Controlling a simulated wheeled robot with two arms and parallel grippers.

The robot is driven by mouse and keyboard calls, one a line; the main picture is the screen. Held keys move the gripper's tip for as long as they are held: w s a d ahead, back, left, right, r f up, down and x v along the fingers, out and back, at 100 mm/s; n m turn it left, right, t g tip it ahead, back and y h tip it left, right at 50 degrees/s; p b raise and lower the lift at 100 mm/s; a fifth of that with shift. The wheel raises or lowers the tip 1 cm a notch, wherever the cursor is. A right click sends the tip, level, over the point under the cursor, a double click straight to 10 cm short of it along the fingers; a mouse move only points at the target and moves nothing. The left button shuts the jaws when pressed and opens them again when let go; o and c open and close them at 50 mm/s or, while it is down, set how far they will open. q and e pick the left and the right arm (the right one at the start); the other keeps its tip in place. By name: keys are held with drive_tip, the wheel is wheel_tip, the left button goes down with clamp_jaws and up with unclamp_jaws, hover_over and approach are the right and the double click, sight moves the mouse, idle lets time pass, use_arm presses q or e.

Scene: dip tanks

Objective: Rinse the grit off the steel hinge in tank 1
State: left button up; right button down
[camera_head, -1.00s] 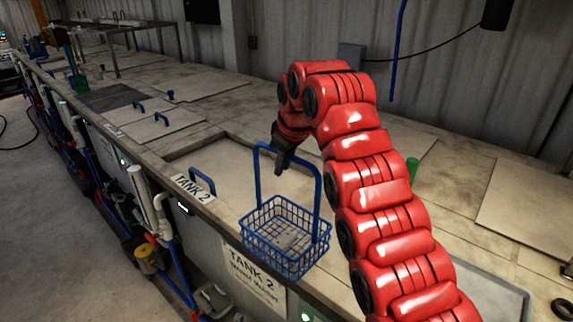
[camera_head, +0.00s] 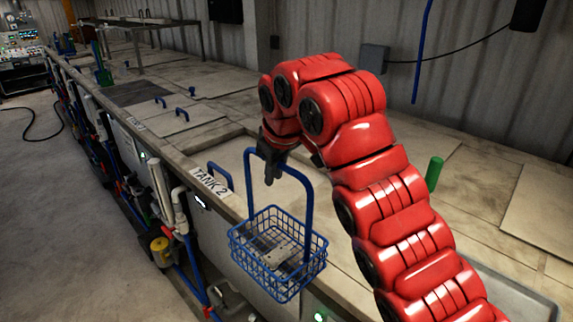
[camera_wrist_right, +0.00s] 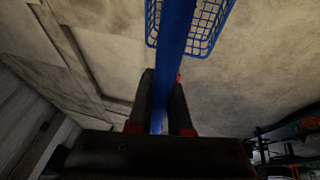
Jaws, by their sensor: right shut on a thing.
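The steel hinge (camera_head: 270,243) looks like a flat grey piece lying on the floor of a blue wire basket (camera_head: 280,290). My right gripper (camera_head: 271,172) is shut on the top bar of the basket's tall blue handle (camera_head: 308,205). The basket hangs below it, above the front edge by tank 2. In the right wrist view, the dark fingers (camera_wrist_right: 160,100) hold the blue handle bar (camera_wrist_right: 176,40), with the basket mesh (camera_wrist_right: 212,18) beyond. No grit can be made out on the hinge. I cannot make out a tank 1 label. My left gripper is not in view.
A tank 2 sign (camera_head: 212,183) stands on the bench's front edge beside a blue handle (camera_head: 220,172). Lids with blue handles (camera_head: 182,114) lie farther along the bench. A green cylinder (camera_head: 434,172) stands behind my right arm.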

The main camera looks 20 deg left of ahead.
drive_tip(key=s+a+p, duration=0.1)
drive_tip(key=s+a, duration=0.2)
drive_tip(key=s, duration=0.5)
drive_tip(key=shift+a+p, duration=0.2)
drive_tip(key=shift+p, duration=0.1)
